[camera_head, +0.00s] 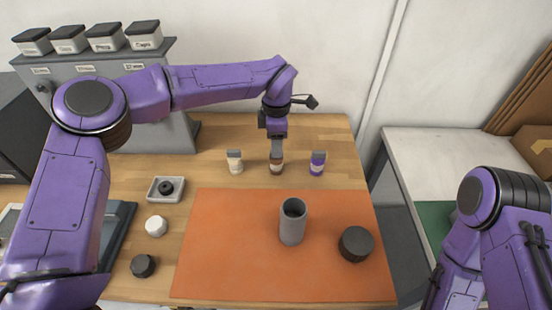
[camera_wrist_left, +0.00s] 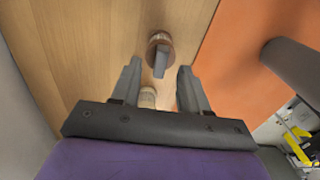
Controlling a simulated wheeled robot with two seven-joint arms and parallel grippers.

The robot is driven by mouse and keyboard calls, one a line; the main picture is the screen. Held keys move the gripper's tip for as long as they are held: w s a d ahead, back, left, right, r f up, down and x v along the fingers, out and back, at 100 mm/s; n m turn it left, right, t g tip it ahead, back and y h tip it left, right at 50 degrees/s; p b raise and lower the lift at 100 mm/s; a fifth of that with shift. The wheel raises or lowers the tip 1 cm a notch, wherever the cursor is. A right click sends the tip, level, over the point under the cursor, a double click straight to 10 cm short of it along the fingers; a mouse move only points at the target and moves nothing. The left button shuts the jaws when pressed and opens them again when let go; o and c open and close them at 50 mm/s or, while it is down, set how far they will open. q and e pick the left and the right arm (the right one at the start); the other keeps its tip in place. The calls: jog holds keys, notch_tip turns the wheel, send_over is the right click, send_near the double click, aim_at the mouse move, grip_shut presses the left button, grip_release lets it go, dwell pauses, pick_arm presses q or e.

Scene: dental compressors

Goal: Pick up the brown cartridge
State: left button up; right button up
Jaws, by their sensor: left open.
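The brown cartridge (camera_head: 276,167) stands upright on the wooden table, behind the orange mat, between a white cartridge (camera_head: 235,163) and a purple cartridge (camera_head: 318,165). My left gripper (camera_head: 277,147) points down at the brown cartridge and covers its upper part in the head view. In the left wrist view the gripper (camera_wrist_left: 160,68) is open, and the brown cartridge (camera_wrist_left: 162,40) shows at and just beyond the fingertips, its grey tab between them. A pale cartridge (camera_wrist_left: 147,97) shows nearer the gripper's base. Whether the fingers touch the brown cartridge cannot be told. My right gripper is out of view.
On the orange mat (camera_head: 220,260) stand a grey cup (camera_head: 292,225) and a dark round block (camera_head: 356,244). A small tray (camera_head: 165,190), a white cap (camera_head: 156,226) and a black cap (camera_head: 143,265) lie left of the mat. A grey cabinet (camera_head: 110,85) stands behind.

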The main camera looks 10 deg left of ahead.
aim_at(276, 161)
pick_arm(q)
jog(key=shift+w+f, duration=0.1)
jog(key=shift+f, duration=1.15)
grip_shut()
jog(key=shift+r, duration=0.15)
